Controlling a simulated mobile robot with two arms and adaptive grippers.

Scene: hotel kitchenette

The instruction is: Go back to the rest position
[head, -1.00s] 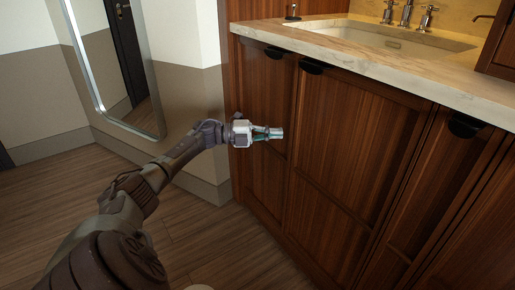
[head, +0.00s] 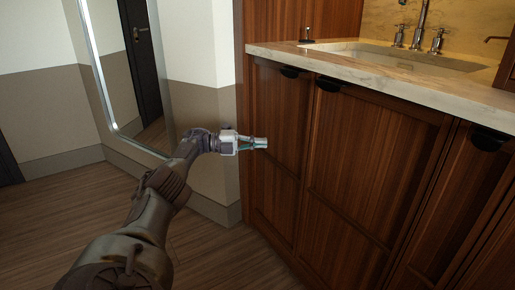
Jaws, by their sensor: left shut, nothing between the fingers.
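My left gripper (head: 262,143) is shut and empty. It is held out in front of the left door of the wooden cabinet (head: 375,165), below the countertop edge. Its fingers point to the right. I cannot tell whether the fingertips touch the wood, but they appear apart from it. My left arm reaches in from the bottom left. My right gripper is not in view.
A marble countertop (head: 390,85) with a sink (head: 420,60) and a tap (head: 421,22) juts out above the cabinet. Dark handles (head: 328,84) stick out under its edge. A tall mirror (head: 130,70) leans at the left wall. The wooden floor (head: 60,225) at left is clear.

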